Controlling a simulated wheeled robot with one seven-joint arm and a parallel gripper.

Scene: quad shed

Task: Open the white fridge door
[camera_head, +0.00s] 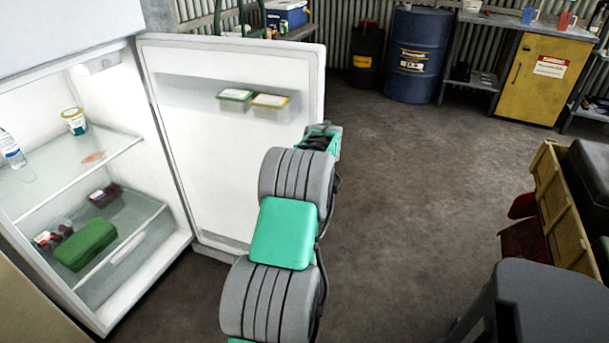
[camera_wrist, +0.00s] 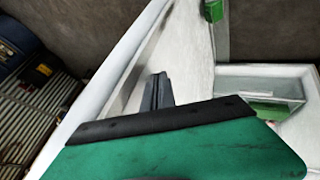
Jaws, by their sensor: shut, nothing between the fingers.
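The white fridge (camera_head: 130,250) stands at the left in the head view, and its door (camera_head: 215,150) is swung wide open, with the inner face showing. My arm reaches up to the door's free edge. The wrist end is in front of that edge, and the fingertips are hidden in the head view. In the wrist view my gripper (camera_wrist: 157,91) is shut and empty. It lies on the inner side of the door, close to the door's pale edge (camera_wrist: 110,80). I cannot tell whether it touches the door. No handle shows.
Two tubs (camera_head: 252,98) sit on the door shelf. Inside the fridge are a green box (camera_head: 85,244), a white tub (camera_head: 75,121) and a bottle (camera_head: 11,150). A blue barrel (camera_head: 417,55) and yellow cabinet (camera_head: 545,78) stand behind. A wooden crate (camera_head: 560,215) is right. The middle floor is clear.

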